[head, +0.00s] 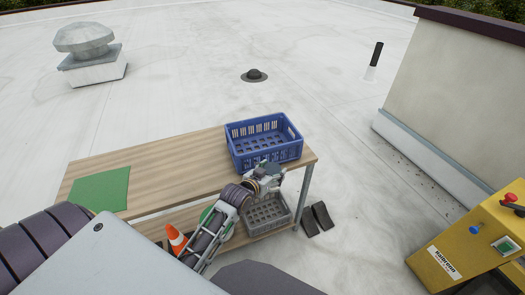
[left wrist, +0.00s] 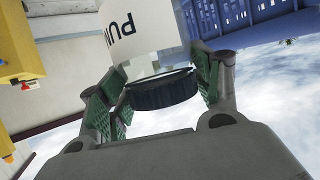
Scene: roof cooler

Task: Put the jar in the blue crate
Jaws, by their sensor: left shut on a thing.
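The blue crate (head: 265,153) stands on the right end of the wooden table and looks empty. It also shows at the top right of the left wrist view (left wrist: 262,22). My left gripper (head: 270,172) is at the crate's near side, by the table's front edge. In the left wrist view, its green-padded fingers (left wrist: 160,90) are shut on the jar (left wrist: 145,35), near the black lid (left wrist: 163,91). The jar has a white label with dark letters, partly cut off by the picture edge. In the head view I cannot make out the jar clearly. My right gripper is not in view.
The wooden table (head: 165,160) bears a green mat (head: 101,190) at its left. A grey crate (head: 268,212) and an orange cone (head: 176,240) are lower down, below the tabletop. A yellow control box (head: 470,245) stands at the right. The tabletop between mat and crate is clear.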

